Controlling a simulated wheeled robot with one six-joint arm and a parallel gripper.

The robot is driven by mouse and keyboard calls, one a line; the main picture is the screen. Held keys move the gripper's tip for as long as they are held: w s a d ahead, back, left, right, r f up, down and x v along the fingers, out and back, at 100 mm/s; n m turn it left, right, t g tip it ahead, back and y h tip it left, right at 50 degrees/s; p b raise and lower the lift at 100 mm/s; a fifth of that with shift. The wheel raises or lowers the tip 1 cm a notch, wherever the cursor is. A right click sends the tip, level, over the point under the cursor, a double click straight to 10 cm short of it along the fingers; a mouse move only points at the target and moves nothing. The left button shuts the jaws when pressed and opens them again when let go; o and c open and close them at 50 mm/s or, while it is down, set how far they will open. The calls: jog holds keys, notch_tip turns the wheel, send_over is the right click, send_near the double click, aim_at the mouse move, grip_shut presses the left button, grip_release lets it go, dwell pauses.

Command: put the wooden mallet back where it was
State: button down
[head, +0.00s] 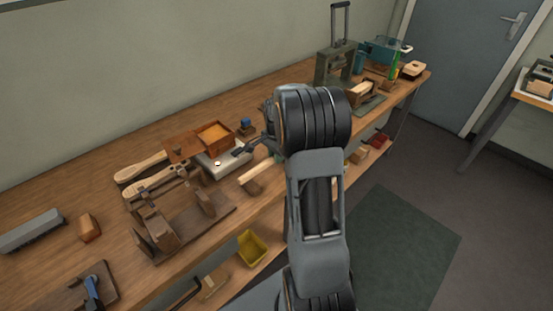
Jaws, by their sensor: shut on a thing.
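My arm reaches up and over the bench, and its wrist bends toward the left. My dark gripper (246,149) shows just left of the wrist, small and partly hidden by the arm. It is shut. The wooden mallet (258,171) shows as a pale wooden length just below and right of the gripper, near the bench's front edge. A brown block (252,188) is at its lower left. The exact place of the grip is too small to see, and I cannot tell whether the mallet touches the bench.
A yellow bin (252,247) is below.

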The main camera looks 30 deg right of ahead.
jog(key=shift+f, duration=0.8)
jog(key=shift+f, duration=0.2)
jog(key=c, duration=1.1)
grip_release()
notch_tip(320, 180, up, 12)
jog(key=shift+f+p, duration=0.15)
jog(key=shift+p, duration=0.25)
jog(key=s+a+n+t, duration=0.1)
jog(key=s+a+n, duration=0.4)
jog(key=a, duration=0.1)
jog(key=s+a+n+t, duration=0.1)
jog(key=s+a+n, duration=0.4)
jog(key=s+a, duration=0.1)
jog(key=s+a+n+t, duration=0.1)
jog(key=s+a+n, duration=0.5)
jog(key=shift+a+r, duration=0.3)
jog(key=shift+r, duration=0.1)
